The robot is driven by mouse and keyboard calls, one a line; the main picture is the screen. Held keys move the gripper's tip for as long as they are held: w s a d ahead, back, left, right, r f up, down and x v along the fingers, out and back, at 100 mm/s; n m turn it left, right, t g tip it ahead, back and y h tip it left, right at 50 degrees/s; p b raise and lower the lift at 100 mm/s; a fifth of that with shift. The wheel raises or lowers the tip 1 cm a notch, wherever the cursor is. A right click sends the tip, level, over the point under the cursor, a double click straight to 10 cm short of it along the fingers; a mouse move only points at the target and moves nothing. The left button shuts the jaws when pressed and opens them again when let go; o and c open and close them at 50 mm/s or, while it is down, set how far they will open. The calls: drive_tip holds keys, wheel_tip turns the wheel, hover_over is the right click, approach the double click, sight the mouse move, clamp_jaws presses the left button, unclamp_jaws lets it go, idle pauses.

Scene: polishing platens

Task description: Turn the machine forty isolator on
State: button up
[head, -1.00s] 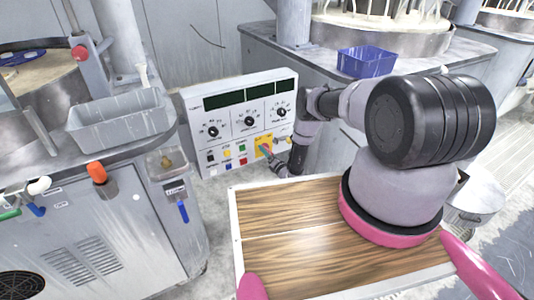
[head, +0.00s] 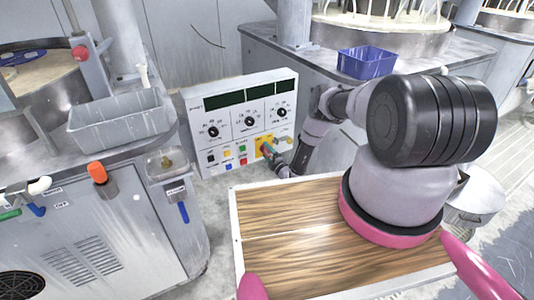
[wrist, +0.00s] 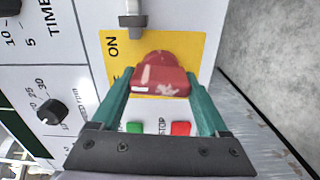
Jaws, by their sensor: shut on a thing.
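The red isolator handle (wrist: 160,76) sits on a yellow plate (wrist: 190,45) marked ON in the wrist view. My gripper (wrist: 160,84) has its two teal fingers on either side of the handle and is shut on it. In the head view my gripper (head: 268,151) reaches the yellow plate (head: 258,143) at the lower right of the white control panel (head: 215,158). The gripper hides the handle there. The handle's exact angle against the plate's marks is hard to tell.
A grey metal lever (wrist: 131,18) stands close to the plate. Green (wrist: 134,127) and red (wrist: 180,128) push buttons lie under the gripper. A black knob (wrist: 50,112) is to the left. A blue bin (head: 366,62) stands on the machine behind my arm.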

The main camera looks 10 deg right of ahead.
drive_tip(key=m, duration=0.4)
drive_tip(key=shift+d+m, duration=0.1)
drive_tip(key=shift+m, duration=0.2)
drive_tip(key=shift+r+m, duration=0.1)
drive_tip(key=shift+m, duration=1.6)
drive_tip(key=o, duration=1.2)
drive_tip(key=shift+o, duration=0.2)
drive_tip(key=v, duration=1)
drive_tip(key=shift+s, duration=0.4)
drive_tip(key=shift+d, duration=0.15)
